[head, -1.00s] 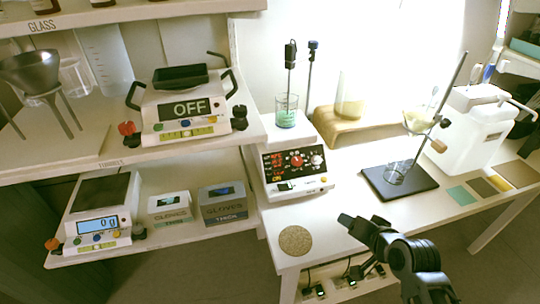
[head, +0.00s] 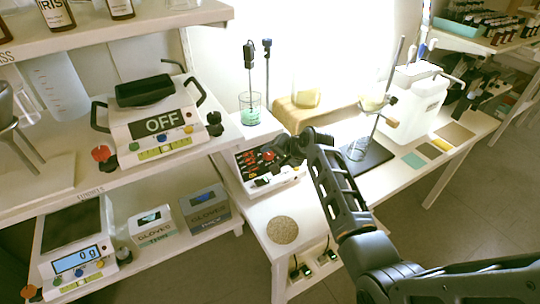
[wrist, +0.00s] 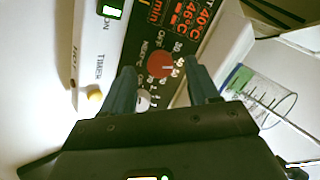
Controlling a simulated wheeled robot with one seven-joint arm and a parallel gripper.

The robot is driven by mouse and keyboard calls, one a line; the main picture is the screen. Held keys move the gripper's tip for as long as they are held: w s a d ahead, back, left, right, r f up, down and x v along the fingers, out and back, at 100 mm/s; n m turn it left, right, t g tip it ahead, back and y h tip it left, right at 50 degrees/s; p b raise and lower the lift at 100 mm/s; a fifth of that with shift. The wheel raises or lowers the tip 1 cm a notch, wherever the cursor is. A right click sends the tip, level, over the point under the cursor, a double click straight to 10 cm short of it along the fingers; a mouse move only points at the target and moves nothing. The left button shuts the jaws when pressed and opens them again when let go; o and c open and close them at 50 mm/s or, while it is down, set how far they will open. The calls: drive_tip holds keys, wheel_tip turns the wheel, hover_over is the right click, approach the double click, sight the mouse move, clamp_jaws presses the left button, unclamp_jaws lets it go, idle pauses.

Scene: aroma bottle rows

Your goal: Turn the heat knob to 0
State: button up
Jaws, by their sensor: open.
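The white hot plate (head: 283,179) has a dark front panel with red lit readings. Its red knob (head: 268,155) shows in the head view, and in the wrist view the red knob (wrist: 160,65) lies between and just beyond my fingertips. A white knob (wrist: 143,99) sits beside it, nearer my gripper's body and also between the fingers. My gripper (wrist: 161,76) is open, with one finger to each side of the red knob. Contact cannot be told. In the head view my gripper (head: 292,147) covers the right part of the panel, hiding the white knob.
A beaker (head: 250,108) of green liquid stands on the hot plate, with upright rods behind. A round cork mat (head: 282,230) lies in front. A dark stand base (head: 362,158) is to the right. A shelf with a scale marked OFF (head: 157,128) is at the left.

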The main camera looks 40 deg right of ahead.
sight(269, 155)
drive_tip(key=shift+x, duration=1.3)
drive_tip(key=c, duration=1)
drive_tip(key=shift+c, duration=0.2)
